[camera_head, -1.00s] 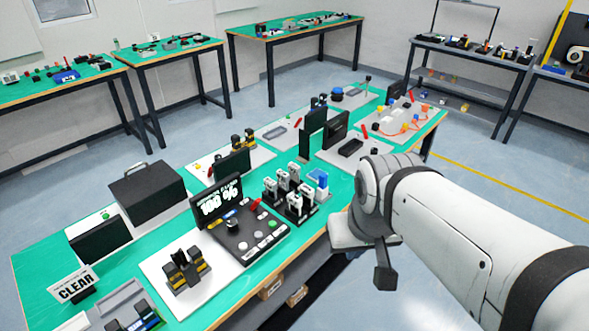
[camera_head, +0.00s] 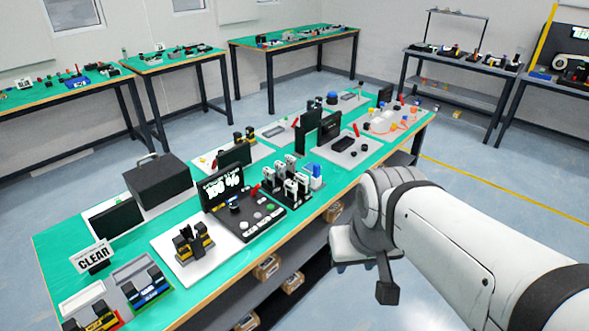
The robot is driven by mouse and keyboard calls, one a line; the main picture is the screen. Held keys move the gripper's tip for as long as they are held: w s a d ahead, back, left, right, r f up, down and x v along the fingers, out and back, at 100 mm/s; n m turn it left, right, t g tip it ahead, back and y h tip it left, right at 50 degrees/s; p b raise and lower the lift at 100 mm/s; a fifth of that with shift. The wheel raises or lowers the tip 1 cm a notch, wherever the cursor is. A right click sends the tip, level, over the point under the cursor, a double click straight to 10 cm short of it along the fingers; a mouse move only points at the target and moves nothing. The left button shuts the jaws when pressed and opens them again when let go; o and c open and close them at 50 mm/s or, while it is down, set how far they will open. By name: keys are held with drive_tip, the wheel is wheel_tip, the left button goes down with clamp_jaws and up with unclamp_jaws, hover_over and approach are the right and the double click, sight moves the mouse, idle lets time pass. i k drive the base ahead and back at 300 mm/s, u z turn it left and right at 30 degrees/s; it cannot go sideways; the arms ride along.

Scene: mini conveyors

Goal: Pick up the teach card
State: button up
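I cannot pick out a thing clearly marked as the teach card. A white card sign reading "CLEAR" (camera_head: 92,256) stands at the near left of the green table (camera_head: 60,240). Small blue and yellow labelled items (camera_head: 148,287) lie in or by grey trays at the near left corner. My gripper (camera_head: 387,290) hangs at the end of the white arm, right of the table's front edge and apart from everything on it. Only part of it shows, and its fingers are not clear.
A black box (camera_head: 158,188), a control panel with a lit screen (camera_head: 222,187), and a rack of white-topped devices (camera_head: 290,180) crowd the table. Open floor (camera_head: 480,160) is at the right; other benches line the walls.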

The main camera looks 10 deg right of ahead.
sight(302, 180)
drive_tip(key=u, duration=0.55)
drive_tip(key=k, duration=0.1)
drive_tip(key=z, duration=2.35)
drive_tip(key=i, duration=1.6)
drive_tip(key=u, duration=2.7)
drive_tip(key=i, duration=0.95)
drive_tip(key=z, duration=0.1)
